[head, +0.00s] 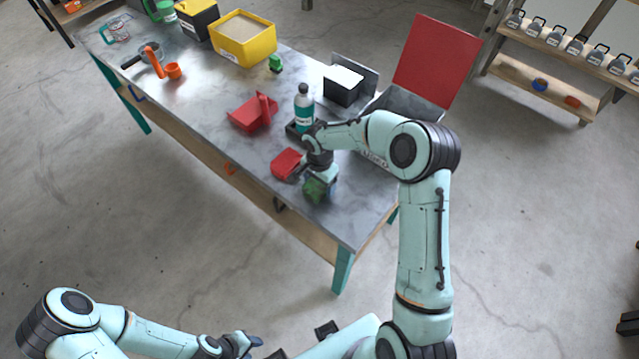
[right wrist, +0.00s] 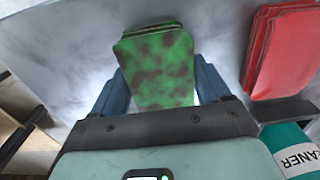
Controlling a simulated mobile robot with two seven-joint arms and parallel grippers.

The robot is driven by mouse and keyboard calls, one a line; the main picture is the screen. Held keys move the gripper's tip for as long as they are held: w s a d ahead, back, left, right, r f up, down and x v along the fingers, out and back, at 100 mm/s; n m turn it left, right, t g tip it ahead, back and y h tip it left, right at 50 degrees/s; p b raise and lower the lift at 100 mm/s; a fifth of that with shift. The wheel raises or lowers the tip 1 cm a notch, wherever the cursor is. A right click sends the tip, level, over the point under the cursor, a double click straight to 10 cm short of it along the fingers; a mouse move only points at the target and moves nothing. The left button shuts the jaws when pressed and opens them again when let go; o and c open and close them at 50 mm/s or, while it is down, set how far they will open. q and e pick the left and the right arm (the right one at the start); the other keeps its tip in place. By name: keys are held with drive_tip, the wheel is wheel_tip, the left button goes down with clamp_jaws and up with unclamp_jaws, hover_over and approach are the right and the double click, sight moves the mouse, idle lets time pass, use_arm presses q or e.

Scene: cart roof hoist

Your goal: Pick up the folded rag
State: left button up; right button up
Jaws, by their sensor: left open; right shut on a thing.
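A green folded rag (right wrist: 160,65) with brown stains sits between the two fingers of my right gripper (right wrist: 160,85) in the right wrist view. In the head view the rag (head: 315,191) is at the near right end of the steel bench, below my right gripper (head: 318,178), which is shut on it. I cannot tell whether the rag touches the bench top. A red folded cloth (head: 286,164) lies just left of it, and also shows in the right wrist view (right wrist: 283,50). My left gripper (head: 240,343) is open, low in the head view, away from the bench.
A cleaner bottle (head: 304,108) stands in a dark tray behind my right gripper. A red dustpan-like piece (head: 252,112), a black box (head: 343,85) and a yellow bin (head: 243,38) are on the bench (head: 200,90). A shelf of padlock-like items (head: 575,45) stands at right.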

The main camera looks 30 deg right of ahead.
sight(319, 184)
wheel_tip(319, 184, up, 20)
drive_tip(key=shift+p, duration=0.45)
drive_tip(key=shift+f, duration=0.1)
